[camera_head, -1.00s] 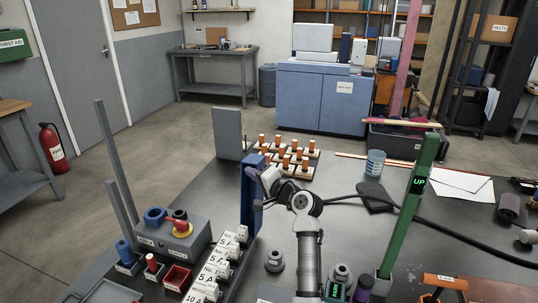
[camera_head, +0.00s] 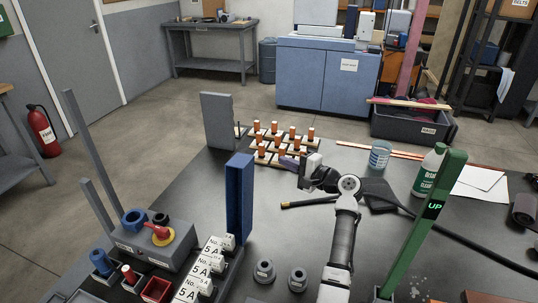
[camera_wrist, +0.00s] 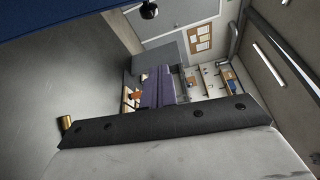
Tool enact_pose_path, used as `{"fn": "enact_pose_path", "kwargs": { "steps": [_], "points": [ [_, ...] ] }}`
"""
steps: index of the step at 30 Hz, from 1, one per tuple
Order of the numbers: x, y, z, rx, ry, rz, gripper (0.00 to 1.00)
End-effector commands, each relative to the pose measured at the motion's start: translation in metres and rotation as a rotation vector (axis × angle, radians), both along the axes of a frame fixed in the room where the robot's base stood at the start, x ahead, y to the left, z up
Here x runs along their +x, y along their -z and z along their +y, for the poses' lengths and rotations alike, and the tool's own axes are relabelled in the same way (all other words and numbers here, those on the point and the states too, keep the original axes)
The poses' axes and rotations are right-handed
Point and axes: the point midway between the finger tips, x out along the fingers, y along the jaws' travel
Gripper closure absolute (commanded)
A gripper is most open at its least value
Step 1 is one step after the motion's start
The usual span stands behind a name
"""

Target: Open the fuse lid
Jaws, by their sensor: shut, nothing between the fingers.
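No part in view is labelled as the fuse lid, and I cannot tell for sure which part it is. A grey upright panel (camera_head: 217,121) stands at the back left, beside several orange-topped pegs (camera_head: 275,139) in pale blocks. A blue upright channel (camera_head: 239,197) stands nearer, behind the white fuse blocks marked 5 A (camera_head: 207,264). My gripper (camera_head: 284,163) is shut and empty, right of the blue channel and near the front pegs. Its purple fingers also show in the wrist view (camera_wrist: 164,88).
A grey box with blue and red-yellow fittings (camera_head: 153,245) stands at the left, near grey posts (camera_head: 88,145). A black cable (camera_head: 465,248) crosses the table.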

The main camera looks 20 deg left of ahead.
Motion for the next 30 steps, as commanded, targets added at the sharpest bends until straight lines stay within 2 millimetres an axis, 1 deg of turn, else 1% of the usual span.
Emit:
{"fn": "enact_pose_path", "kwargs": {
  "steps": [5,15,16,17,21,24,30],
  "points": [
    [0.008,0.003,0.023,-0.002,-0.004,0.0,1.0],
    [0.038,0.008,0.09,-0.002,-0.003,-0.001,1.0],
    [0.038,0.005,0.093,-0.001,-0.001,0.0,1.0],
    [0.032,-0.001,0.09,-0.001,0.001,0.001,1.0],
    [0.015,-0.002,0.091,-0.001,0.0,0.0,1.0],
    [0.007,-0.002,0.092,-0.002,0.0,0.001,1.0],
    [-0.001,0.0,0.092,-0.002,0.0,0.001,1.0]
  ]
}}
